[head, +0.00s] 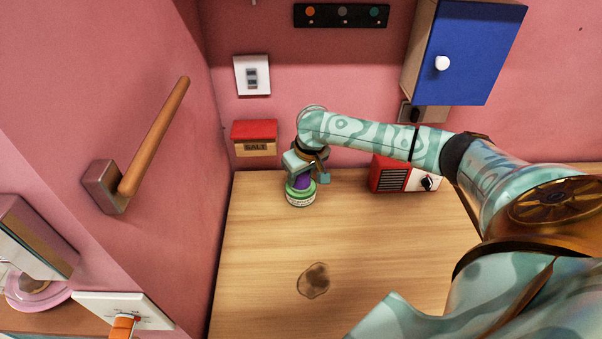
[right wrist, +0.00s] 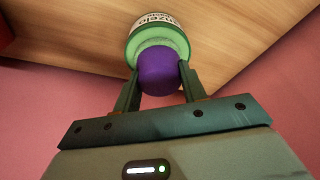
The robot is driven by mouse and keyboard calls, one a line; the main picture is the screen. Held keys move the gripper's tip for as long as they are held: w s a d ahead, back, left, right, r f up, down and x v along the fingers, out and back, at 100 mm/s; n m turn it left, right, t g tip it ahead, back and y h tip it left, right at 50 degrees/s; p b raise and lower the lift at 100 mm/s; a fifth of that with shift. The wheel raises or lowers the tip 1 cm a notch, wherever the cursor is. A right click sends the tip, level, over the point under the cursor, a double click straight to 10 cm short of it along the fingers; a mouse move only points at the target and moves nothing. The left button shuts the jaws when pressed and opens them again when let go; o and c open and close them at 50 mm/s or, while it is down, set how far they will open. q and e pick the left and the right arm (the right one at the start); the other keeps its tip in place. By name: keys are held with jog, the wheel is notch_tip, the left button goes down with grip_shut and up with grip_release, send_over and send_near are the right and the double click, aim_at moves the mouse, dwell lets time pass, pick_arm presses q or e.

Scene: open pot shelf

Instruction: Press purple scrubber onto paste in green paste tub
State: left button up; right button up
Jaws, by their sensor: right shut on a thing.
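The purple scrubber (head: 303,183) is between the fingers of my right gripper (head: 304,177), which is shut on it. The scrubber (right wrist: 157,72) fills the gap between both fingers of my right gripper (right wrist: 160,88) in the right wrist view. The green paste tub (head: 300,196), with a white printed label, stands on the wooden counter below the scrubber. In the right wrist view the tub (right wrist: 157,37) lies right at the scrubber's far end. The scrubber's end appears at the tub's open top; the paste and exact contact are hidden. My left gripper is out of view.
A dark stain (head: 314,281) lies on the wooden counter (head: 255,260). A red salt box (head: 254,138) hangs on the wall behind. A red and white radio-like box (head: 392,173) stands right of the tub. A blue cabinet (head: 465,50) hangs at upper right. The front left counter is clear.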

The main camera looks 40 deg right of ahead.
jog(key=shift+s+f+p, duration=0.1)
jog(key=shift+f+p, duration=0.05)
jog(key=shift+p, duration=0.2)
dwell(1.1)
notch_tip(320, 180, up, 4)
jog(key=p, duration=0.4)
jog(key=shift+f, duration=0.2)
notch_tip(320, 180, up, 4)
jog(key=p, duration=0.5)
jog(key=shift+f+p, duration=0.15)
jog(key=shift+p, duration=0.2)
jog(key=shift+f, duration=0.1)
